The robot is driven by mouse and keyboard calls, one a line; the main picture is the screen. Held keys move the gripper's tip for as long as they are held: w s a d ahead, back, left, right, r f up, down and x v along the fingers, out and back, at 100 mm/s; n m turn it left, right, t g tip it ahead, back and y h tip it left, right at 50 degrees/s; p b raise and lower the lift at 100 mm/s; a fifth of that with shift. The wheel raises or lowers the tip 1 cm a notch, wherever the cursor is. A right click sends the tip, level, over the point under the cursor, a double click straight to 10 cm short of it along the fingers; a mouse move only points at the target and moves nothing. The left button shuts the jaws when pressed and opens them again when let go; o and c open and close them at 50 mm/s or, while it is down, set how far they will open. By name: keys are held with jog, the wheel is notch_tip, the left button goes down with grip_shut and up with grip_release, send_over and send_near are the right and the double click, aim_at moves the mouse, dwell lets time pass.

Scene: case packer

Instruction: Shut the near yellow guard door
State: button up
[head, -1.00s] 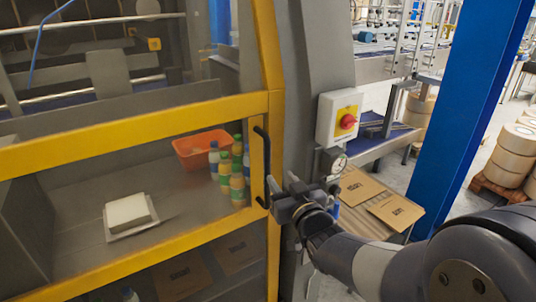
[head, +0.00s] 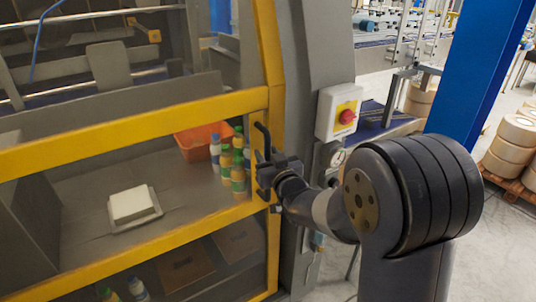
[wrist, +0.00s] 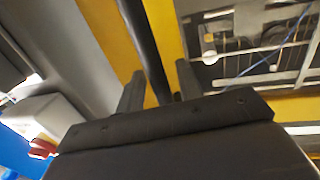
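The near guard door is a yellow frame (head: 130,127) with a clear panel, at the left in the head view. It looks flush or nearly flush with the yellow post on its right; I cannot tell whether a small gap is left. Its black bar handle (head: 263,140) stands upright on the door's right edge. My gripper (head: 264,170) is at the lower part of the handle. In the wrist view, the handle (wrist: 145,45) runs between the two fingers of my gripper (wrist: 160,85), which stand apart with slim gaps beside the bar. The lower handle end is hidden.
Behind the panel are several bottles (head: 238,165), an orange bin (head: 197,141) and a white stack (head: 131,204). Right of the door are a grey column (head: 312,60), a red-knobbed switch box (head: 339,112) and a blue post (head: 478,75). Rolls (head: 515,150) stand at far right.

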grip_shut()
dwell(0.5)
